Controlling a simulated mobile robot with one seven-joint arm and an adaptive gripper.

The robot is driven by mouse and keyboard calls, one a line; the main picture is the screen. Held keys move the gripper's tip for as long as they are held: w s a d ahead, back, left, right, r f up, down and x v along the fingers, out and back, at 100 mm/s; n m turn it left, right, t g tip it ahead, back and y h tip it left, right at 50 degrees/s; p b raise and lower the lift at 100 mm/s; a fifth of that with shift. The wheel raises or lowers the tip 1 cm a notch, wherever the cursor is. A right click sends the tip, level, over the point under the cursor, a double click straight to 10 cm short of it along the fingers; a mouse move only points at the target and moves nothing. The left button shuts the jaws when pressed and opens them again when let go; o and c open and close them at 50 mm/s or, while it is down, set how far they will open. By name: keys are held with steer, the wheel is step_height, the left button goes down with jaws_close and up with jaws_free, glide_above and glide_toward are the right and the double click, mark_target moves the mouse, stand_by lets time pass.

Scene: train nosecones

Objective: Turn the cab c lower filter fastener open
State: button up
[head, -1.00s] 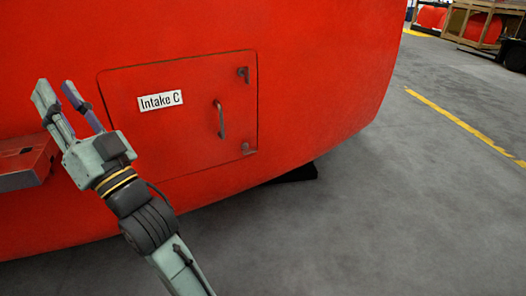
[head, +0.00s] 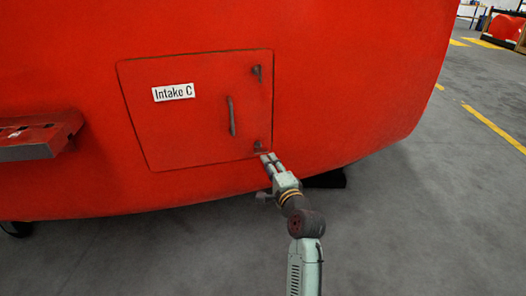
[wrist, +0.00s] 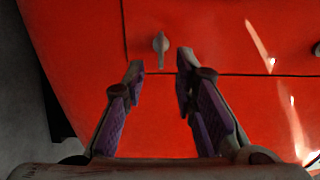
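The red Intake C panel (head: 195,120) is shut in the red nosecone, with a white label on it. The lower fastener (head: 259,146) is a small dark latch at the panel's lower right corner. In the wrist view the lower fastener (wrist: 161,46) is a grey handle pointing along the picture's vertical, just beyond the fingertips. My gripper (head: 270,160) is just below and right of the fastener. In the wrist view my gripper (wrist: 160,66) is open and empty, its two fingers apart on either side of the fastener's line. Contact is not visible.
The upper fastener (head: 257,72) is at the panel's upper right, and a grey pull handle (head: 232,116) stands left of it. A red step (head: 40,135) juts out at the left. Grey floor (head: 430,220) lies open on the right.

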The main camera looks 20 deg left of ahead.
mark_target(261, 150)
steer(key=p+x, duration=0.1)
steer(key=x, duration=0.7)
steer(key=shift+w+a, duration=0.1)
steer(key=shift+a, duration=0.05)
steer(key=shift+c, duration=0.6)
jaws_close()
